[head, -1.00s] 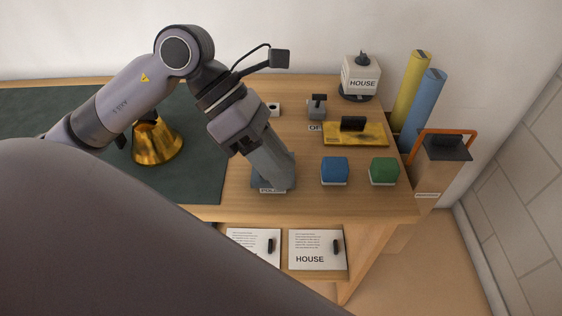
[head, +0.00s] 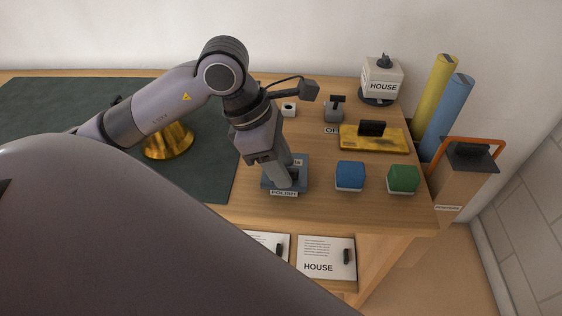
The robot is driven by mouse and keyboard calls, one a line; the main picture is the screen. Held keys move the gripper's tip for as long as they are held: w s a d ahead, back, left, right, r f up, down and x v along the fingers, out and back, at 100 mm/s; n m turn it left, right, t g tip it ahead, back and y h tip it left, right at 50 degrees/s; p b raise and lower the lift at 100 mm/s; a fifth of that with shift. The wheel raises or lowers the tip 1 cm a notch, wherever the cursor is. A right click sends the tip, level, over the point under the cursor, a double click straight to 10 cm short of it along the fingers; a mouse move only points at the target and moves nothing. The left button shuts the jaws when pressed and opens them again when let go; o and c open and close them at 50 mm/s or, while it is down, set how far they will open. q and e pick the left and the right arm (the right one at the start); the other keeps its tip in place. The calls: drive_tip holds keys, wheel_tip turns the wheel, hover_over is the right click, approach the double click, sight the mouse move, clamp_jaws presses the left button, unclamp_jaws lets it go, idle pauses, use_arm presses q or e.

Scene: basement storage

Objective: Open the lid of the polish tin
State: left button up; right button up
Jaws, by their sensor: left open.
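The polish tin (head: 302,183) is a low grey-blue box near the front of the wooden table, with a "POLISH" label on its front edge. My left gripper (head: 287,180) points down over the tin, its fingers at the lid. The gripper is open. A dark part shows between or just beside the fingers, probably the lid's handle. The fingers hide much of the lid, and I cannot tell whether they touch it. The lid looks closed. My right gripper is not in view.
A blue block (head: 350,175) and a green block (head: 403,179) stand right of the tin. Behind are a yellow plate (head: 392,143) with a dark handle and a white "HOUSE" box (head: 383,78). A brass bell-shaped object (head: 168,143) stands left on the green mat (head: 215,175).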

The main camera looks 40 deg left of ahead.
use_arm(q)
clamp_jaws()
